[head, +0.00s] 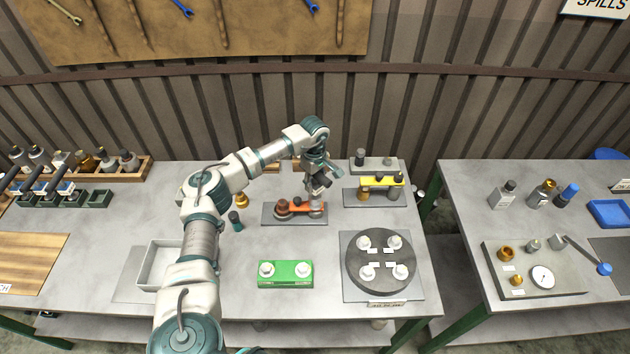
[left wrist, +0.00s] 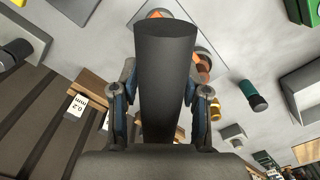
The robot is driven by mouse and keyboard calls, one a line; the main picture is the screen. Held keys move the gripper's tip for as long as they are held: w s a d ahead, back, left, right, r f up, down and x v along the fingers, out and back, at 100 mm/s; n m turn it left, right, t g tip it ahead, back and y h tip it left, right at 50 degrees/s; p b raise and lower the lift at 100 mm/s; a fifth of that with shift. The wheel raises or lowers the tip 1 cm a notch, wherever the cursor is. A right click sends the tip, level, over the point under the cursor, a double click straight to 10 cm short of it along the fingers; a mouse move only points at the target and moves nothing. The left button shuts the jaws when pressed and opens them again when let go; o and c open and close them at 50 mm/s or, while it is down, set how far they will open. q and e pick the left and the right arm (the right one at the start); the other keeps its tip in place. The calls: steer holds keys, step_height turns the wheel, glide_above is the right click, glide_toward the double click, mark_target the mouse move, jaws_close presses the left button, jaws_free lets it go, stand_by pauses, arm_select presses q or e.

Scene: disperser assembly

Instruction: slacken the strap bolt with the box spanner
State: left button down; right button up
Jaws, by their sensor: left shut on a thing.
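My left gripper (head: 319,184) is shut on the box spanner (head: 318,204), a grey cylinder pointing down over the right end of the orange strap (head: 300,207). The strap lies on a grey base plate (head: 283,218), with a brown round part at its left end. The strap bolt is hidden, and I cannot tell whether the spanner sits on it. In the left wrist view the box spanner (left wrist: 165,70) is a thick dark cylinder between the two fingers; it covers most of the orange strap (left wrist: 203,57). My right gripper is not in view.
A yellow strap fixture (head: 380,181) stands just behind and right. A green block (head: 285,273) and a dark round plate with white knobs (head: 380,267) are in front. A dark-green cylinder (head: 235,220) stands to the left. A second table (head: 470,215) is across a gap.

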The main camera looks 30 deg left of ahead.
arm_select(q)
steer(key=shift+f+b, duration=0.3)
steer(key=shift+f, duration=0.3)
steer(key=shift+f+b, duration=0.35)
steer(key=shift+f, duration=0.35)
steer(key=n, duration=0.8)
steer(key=shift+r+n, duration=0.1)
steer(key=shift+n, duration=0.3)
steer(key=n, duration=0.4)
steer(key=shift+d, duration=0.1)
steer(key=n, duration=0.4)
steer(key=shift+n, duration=0.4)
steer(key=shift+r, duration=0.1)
